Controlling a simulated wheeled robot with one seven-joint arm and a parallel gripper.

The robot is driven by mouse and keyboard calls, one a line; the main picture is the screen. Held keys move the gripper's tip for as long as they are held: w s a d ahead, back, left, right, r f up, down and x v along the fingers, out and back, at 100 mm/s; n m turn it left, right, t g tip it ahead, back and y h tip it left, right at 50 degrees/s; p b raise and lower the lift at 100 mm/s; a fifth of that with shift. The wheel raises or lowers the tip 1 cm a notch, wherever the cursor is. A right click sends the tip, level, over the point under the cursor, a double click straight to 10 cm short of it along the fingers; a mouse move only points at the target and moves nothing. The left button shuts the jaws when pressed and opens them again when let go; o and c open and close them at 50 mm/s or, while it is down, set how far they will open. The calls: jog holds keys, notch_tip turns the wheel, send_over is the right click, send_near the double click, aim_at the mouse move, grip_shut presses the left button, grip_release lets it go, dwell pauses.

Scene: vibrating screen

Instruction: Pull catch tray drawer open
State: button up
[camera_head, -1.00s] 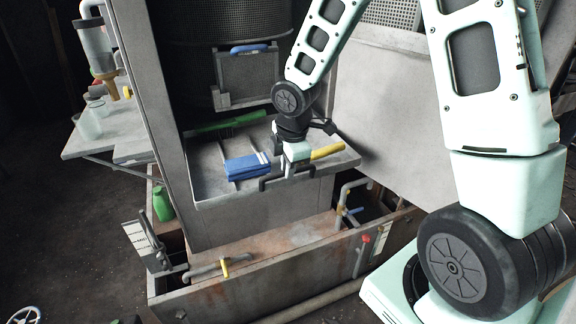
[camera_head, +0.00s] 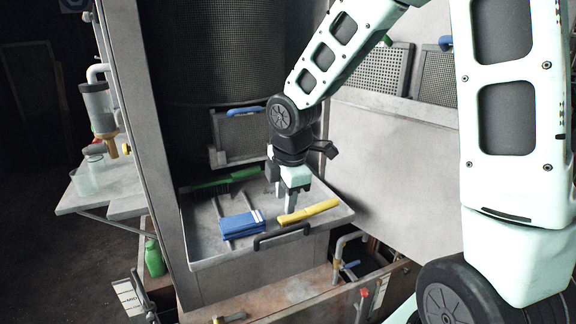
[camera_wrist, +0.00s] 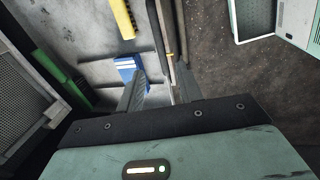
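The catch tray drawer (camera_head: 203,247) is a shallow grey metal tray sticking out from the front of the machine, below the screen drum. Its dark bar handle (camera_head: 282,237) runs along the front edge. A folded blue cloth (camera_head: 240,224) and a yellow item (camera_head: 308,211) lie in the tray. Nothing is visibly held.
A green brush (camera_head: 215,182) lies at the tray's back. A box with a blue handle (camera_head: 240,138) is above it. A side shelf with glass jars (camera_head: 88,178) stands left. Pipes and a valve (camera_head: 345,258) sit below right. A green bottle (camera_head: 154,259) stands lower left.

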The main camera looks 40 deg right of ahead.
notch_tip(320, 180, up, 7)
jog(key=s, duration=0.1)
jog(key=shift+s+a+p, duration=0.15)
jog(key=shift+s+p, duration=0.05)
jog(key=shift+p, duration=0.2)
jog(key=shift+r, duration=0.1)
